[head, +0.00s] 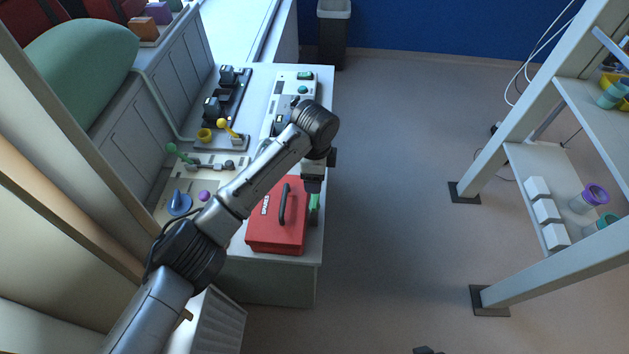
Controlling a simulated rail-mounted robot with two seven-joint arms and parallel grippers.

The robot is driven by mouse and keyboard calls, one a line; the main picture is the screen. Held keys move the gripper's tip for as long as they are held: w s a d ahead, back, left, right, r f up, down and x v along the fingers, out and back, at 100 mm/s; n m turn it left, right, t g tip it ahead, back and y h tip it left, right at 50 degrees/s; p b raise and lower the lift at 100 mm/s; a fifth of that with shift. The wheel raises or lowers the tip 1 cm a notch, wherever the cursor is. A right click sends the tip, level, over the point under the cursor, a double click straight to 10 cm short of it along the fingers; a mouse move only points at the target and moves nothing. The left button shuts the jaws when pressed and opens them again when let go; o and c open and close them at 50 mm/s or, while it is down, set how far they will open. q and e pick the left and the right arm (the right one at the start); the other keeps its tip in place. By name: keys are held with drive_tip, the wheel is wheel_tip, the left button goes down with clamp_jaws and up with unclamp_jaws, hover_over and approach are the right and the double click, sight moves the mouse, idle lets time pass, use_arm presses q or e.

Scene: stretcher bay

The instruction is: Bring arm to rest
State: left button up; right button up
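My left arm reaches in from the lower left over the white workbench (268,289). My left gripper (312,186) points down beside the right edge of the red toolbox (268,234). Its fingers are small and partly hidden, so I cannot tell whether they are open or shut. A green piece (314,208) shows just below the gripper, close to the toolbox. I cannot tell whether the gripper touches it.
Panels with levers, a blue knob (179,203) and a yellow-ended handle (222,124) stand on the bench left of my arm. A grey bin (333,30) stands at the back. A shelf rack (545,185) holds white blocks and cups at right.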

use_arm(q)
drive_tip(key=shift+r, duration=0.45)
idle(0.3)
